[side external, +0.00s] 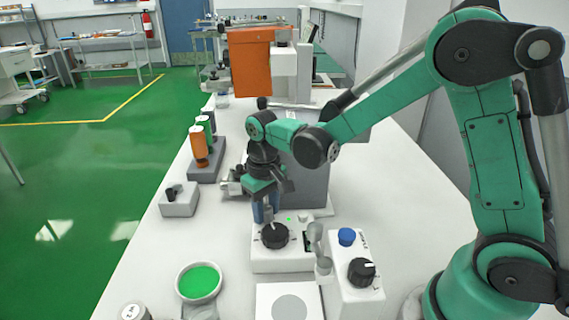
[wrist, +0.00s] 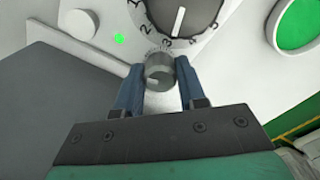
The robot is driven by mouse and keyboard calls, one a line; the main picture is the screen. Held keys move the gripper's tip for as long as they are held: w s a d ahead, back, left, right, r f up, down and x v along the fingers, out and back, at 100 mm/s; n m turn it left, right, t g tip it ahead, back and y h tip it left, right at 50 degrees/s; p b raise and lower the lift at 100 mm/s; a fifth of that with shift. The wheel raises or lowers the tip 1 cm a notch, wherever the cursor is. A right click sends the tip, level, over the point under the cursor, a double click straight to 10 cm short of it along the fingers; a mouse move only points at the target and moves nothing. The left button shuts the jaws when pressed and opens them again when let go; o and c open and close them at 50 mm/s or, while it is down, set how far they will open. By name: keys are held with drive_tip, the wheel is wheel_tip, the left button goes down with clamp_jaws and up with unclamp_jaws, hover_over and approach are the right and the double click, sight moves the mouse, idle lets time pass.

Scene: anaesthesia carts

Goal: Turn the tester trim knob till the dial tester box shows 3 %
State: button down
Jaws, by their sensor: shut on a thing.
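The dial tester box (side external: 283,262) is a white box on the bench in the side view, with a black round dial (side external: 274,236) on top. In the wrist view the dial (wrist: 185,14) shows a white pointer directed toward the scale part near the 3, seemingly between 3 and 4; the exact reading is hard to tell. The grey trim knob (wrist: 159,68) sits beside the scale. My gripper (wrist: 160,85) points down at the box's far edge, its blue fingers on either side of the knob and shut on it. In the side view the fingers hide the knob.
A green indicator (wrist: 119,39) glows on the box. To the right stands a white unit with a blue button (side external: 347,237) and a black knob (side external: 362,271). A green-filled dish (side external: 198,281) lies left. A grey block (side external: 305,178) stands close behind my gripper.

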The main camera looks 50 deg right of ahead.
drive_tip(key=n, duration=0.3)
drive_tip(key=shift+n, duration=2.2)
drive_tip(key=c, duration=0.5)
unclamp_jaws()
